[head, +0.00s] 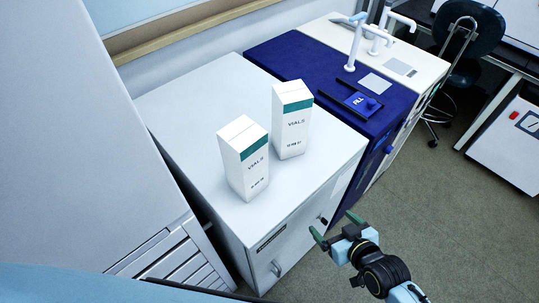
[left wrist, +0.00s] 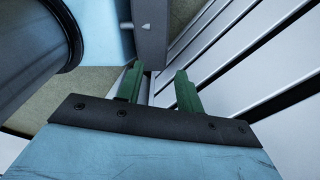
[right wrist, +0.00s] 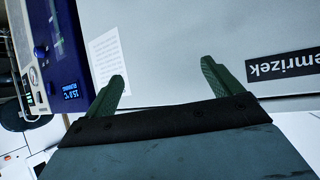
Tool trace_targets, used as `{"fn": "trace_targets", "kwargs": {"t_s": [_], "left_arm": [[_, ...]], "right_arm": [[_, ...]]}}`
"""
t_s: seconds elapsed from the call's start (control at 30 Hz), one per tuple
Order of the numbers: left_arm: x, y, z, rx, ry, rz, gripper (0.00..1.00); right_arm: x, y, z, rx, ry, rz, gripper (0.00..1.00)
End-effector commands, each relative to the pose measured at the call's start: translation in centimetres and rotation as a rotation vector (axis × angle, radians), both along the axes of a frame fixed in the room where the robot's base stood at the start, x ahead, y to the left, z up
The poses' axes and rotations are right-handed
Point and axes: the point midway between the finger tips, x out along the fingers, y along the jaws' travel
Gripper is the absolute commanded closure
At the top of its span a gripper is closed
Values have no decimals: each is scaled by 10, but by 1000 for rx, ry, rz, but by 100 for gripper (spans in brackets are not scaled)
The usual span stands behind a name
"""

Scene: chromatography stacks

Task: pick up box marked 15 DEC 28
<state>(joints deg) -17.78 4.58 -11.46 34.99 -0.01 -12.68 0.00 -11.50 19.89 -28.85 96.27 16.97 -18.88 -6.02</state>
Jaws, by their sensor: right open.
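Two white VIALS boxes with green bands stand upright on the white cabinet top in the head view. The date on the left box (head: 243,166) is too small to read surely. The right box (head: 291,125) stands slightly farther back and carries a different-looking date, also unclear. My right gripper (head: 335,226) is open and empty in front of the cabinet's front right edge, to the right of both boxes and apart from them. In the right wrist view its fingers (right wrist: 161,84) point at the cabinet front. My left gripper (left wrist: 158,86) is open and empty, facing slatted panels.
The white cabinet (head: 190,95) has free room around the boxes. A blue instrument (head: 290,58) with a small tray adjoins it on the right. A tall grey unit (head: 60,130) stands close on the left. A chair (head: 468,30) is at the back right.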

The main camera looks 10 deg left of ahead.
Motion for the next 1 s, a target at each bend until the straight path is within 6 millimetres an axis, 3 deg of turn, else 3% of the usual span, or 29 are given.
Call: {"fn": "trace_targets", "kwargs": {"t_s": [0.03, 0.2, 0.3, 0.4, 0.57, 0.8, 1.0], "left_arm": [[4, 0, 5, 0, -6, 0, 64], [17, -2, 13, -3, -27, 0, 64], [21, -2, 16, -4, -33, 0, 64], [21, -2, 17, -4, -33, -1, 64], [18, -2, 18, -3, -30, 0, 64], [13, -1, 20, -3, -21, 0, 64], [13, -1, 21, -2, -20, 0, 64]], "right_arm": [[4, 18, 41, 40, -61, 49, 9], [-8, 75, 165, 221, -280, 235, 9], [-25, 93, 214, 307, -358, 313, 9], [-38, 103, 242, 362, -397, 357, 9], [-37, 118, 255, 391, -417, 376, 9], [-9, 156, 255, 391, -417, 375, 9], [2, 172, 253, 387, -415, 375, 9]]}}
